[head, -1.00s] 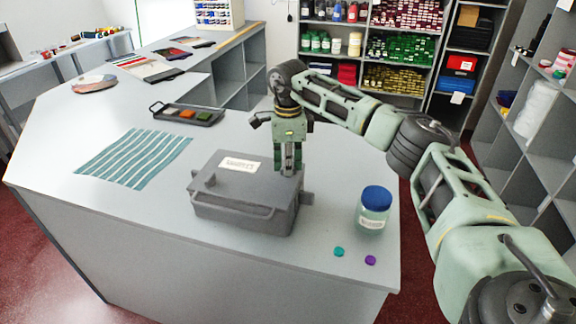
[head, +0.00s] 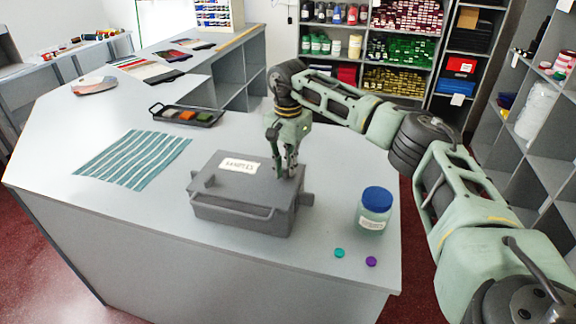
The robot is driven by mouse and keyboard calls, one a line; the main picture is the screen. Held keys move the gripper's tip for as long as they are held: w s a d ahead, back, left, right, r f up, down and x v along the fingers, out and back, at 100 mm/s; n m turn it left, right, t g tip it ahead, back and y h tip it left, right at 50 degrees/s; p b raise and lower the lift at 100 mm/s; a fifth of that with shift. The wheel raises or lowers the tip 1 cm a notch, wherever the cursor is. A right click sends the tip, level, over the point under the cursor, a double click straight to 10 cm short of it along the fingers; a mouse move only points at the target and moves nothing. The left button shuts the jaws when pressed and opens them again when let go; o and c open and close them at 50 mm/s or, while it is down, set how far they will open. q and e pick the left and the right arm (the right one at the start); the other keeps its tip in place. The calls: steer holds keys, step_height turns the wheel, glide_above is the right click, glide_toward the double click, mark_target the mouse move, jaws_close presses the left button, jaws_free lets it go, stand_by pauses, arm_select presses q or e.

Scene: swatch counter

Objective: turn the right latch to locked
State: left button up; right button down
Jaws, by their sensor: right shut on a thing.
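A grey lidded box (head: 247,197) with a white label on its lid sits on the counter. A handle bar runs along its front, and a small knob-like latch (head: 210,180) shows at the left of the lid. My right gripper (head: 289,172) points down at the right part of the lid, its fingers shut on the right latch, which they mostly hide. How far that latch is turned cannot be told. My left gripper is not in view.
A jar with a blue lid (head: 375,211) stands right of the box, with a teal disc (head: 339,253) and a purple disc (head: 371,261) in front. A striped cloth (head: 133,159) lies left. A black tray (head: 187,115) lies behind.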

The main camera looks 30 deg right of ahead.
steer(key=shift+r+n, duration=0.1)
steer(key=shift+n, duration=1.5)
steer(key=c, duration=1.8)
jaws_free()
steer(key=shift+c, duration=0.2)
step_height(320, 180, up, 12)
steer(key=shift+s, duration=0.1)
